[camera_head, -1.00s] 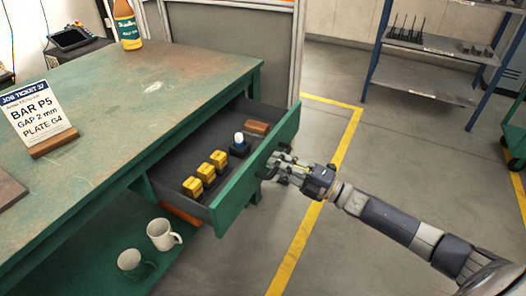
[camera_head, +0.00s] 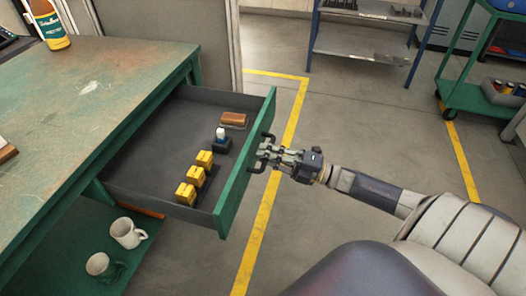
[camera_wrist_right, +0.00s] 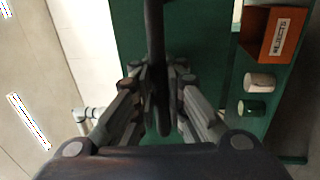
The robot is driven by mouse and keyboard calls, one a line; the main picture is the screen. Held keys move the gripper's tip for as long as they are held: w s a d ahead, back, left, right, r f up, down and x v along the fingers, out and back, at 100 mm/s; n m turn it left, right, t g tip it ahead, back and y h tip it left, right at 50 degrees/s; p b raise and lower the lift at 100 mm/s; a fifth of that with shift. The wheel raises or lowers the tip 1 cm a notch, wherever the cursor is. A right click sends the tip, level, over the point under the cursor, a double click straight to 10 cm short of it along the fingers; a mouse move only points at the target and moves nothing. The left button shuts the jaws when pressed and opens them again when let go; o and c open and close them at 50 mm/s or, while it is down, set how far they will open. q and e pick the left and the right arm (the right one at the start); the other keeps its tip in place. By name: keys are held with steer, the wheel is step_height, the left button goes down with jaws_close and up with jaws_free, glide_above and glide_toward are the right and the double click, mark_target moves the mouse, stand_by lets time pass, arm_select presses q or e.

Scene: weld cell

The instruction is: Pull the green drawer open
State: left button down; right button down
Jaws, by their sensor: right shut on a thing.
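The green drawer (camera_head: 234,183) is pulled well out of the green workbench (camera_head: 92,88), with much of its dark interior showing. Its dark bar handle (camera_head: 268,136) is on the front face. My right gripper (camera_head: 264,155) is at that handle, its arm reaching in from the right. In the right wrist view the handle (camera_wrist_right: 154,45) runs between the fingers of the right gripper (camera_wrist_right: 158,95), which are shut on it. The drawer's green front (camera_wrist_right: 205,45) lies behind it. My left gripper is not in view.
In the drawer are several yellow blocks (camera_head: 195,177), a white-topped item (camera_head: 221,134) and a brown block (camera_head: 233,118). Two mugs (camera_head: 128,232) stand on the lower shelf. An orange REJECTS bin (camera_wrist_right: 272,38) shows in the wrist view. A green cart (camera_head: 480,98) stands right; floor between is clear.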

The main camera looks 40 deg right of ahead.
steer(key=shift+f, duration=0.2)
steer(key=c, duration=1.7)
jaws_free()
steer(key=shift+o, duration=0.2)
steer(key=shift+r, duration=0.1)
steer(key=v, duration=1.2)
